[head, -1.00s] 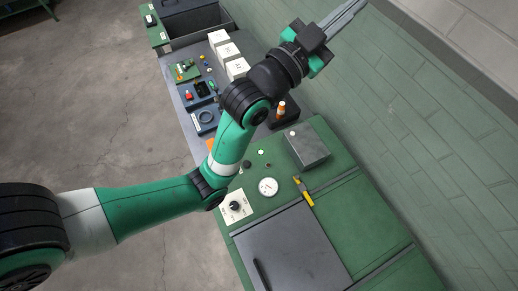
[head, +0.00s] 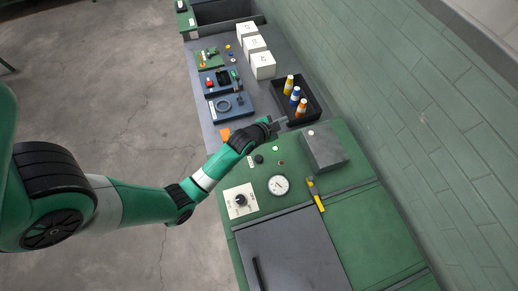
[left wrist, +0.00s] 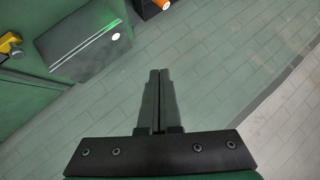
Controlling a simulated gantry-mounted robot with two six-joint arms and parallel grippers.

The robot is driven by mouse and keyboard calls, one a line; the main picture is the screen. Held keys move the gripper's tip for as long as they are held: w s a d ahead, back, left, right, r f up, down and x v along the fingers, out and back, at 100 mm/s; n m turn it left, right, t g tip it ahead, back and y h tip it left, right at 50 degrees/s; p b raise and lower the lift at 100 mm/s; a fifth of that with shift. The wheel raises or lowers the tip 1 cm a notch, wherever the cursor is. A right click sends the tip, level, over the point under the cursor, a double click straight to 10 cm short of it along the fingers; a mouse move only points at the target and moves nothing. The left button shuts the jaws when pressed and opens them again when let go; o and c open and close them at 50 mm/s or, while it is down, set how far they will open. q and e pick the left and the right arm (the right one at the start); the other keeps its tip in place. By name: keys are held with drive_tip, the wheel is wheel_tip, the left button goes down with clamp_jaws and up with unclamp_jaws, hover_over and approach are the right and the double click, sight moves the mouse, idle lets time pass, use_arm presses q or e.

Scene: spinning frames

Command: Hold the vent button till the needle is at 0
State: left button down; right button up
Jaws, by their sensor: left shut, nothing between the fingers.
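The round white gauge (head: 279,185) sits on the green machine top (head: 310,220); its needle is too small to read. Several small buttons are behind it: a black one (head: 259,159), a pale one (head: 275,149) and a small reddish one (head: 281,162). I cannot tell which is the vent button. A grey box (head: 324,147) with a small white round spot (head: 311,133) stands to their right. My left gripper (head: 281,123) is above the far end of the machine, apart from the buttons. In the left wrist view its fingers (left wrist: 158,75) are shut and empty. My right gripper is not in view.
A white plate with a black knob (head: 240,201) is left of the gauge. A yellow-handled tool (head: 316,194) lies right of it. Beyond stand a black tray (head: 313,110) with several orange, blue and yellow bottles, and white boxes (head: 262,66). The green wall (head: 400,100) bounds the right.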

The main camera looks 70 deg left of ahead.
use_arm(q)
drive_tip(key=s+f+g+b, duration=0.1)
drive_tip(key=s+f+g, duration=0.2)
drive_tip(key=s+f, duration=0.7)
wheel_tip(320, 180, down, 4)
drive_tip(key=shift+a, duration=0.2)
drive_tip(key=shift+s+f+b, duration=0.1)
drive_tip(key=shift+f+b, duration=0.05)
drive_tip(key=shift+b, duration=0.2)
drive_tip(key=b, duration=0.7)
hover_over(257, 160)
wheel_tip(257, 160, down, 7)
drive_tip(key=shift+a+f, duration=0.1)
drive_tip(key=shift+f, duration=0.05)
drive_tip(key=shift+f+b, duration=0.5)
drive_tip(key=shift+f, duration=0.1)
drive_tip(key=shift+f+b, duration=0.3)
drive_tip(key=shift+f, duration=0.1)
